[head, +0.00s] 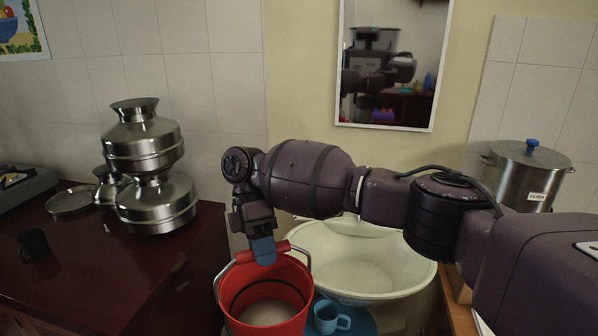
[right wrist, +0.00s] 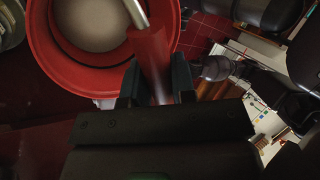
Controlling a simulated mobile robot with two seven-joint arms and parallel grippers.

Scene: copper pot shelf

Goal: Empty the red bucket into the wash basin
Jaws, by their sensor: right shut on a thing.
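The red bucket (head: 297,318) hangs upright in front of the wash basin at the bottom middle of the head view, with pale contents (head: 266,312) low inside it. My right gripper (head: 263,250) is shut on the bucket's red handle grip, above its rim. In the right wrist view the handle grip (right wrist: 152,62) runs between the fingers, and the bucket's red rim (right wrist: 42,45) shows at upper left. The wash basin (head: 345,280) is a wide pale bowl just behind and right of the bucket, partly hidden by my right arm. My left gripper is not in view.
A blue mug (head: 326,317) stands right of the bucket, below the basin's front rim. A dark red counter (head: 150,265) on the left carries stacked steel pots (head: 155,200) and a dark mug (head: 35,245). A steel filter pot (head: 528,175) stands at the right; a mirror (head: 388,65) hangs behind.

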